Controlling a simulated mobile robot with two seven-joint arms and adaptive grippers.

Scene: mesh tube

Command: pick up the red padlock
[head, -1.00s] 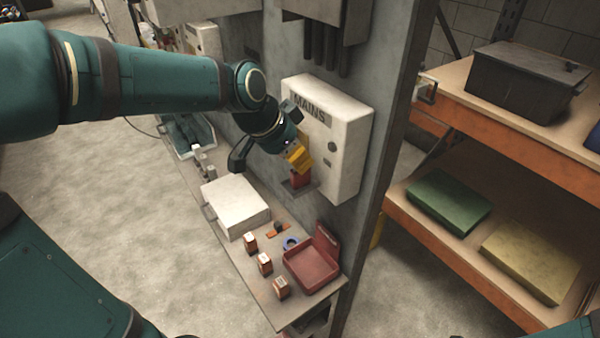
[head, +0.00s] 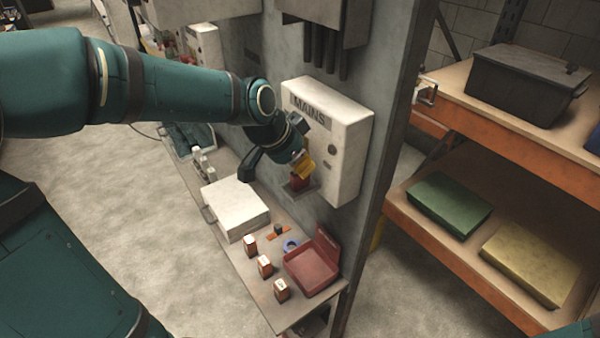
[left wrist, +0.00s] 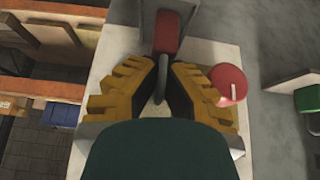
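My left gripper (left wrist: 162,70) has yellow fingers with dark pads close on both sides of the shackle. The gap is narrow, and whether the pads press on it is unclear. My right gripper is out of view.
The MAINS box (head: 342,140) with a round red knob (left wrist: 229,82) is close beside the gripper. Shelves stand at right.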

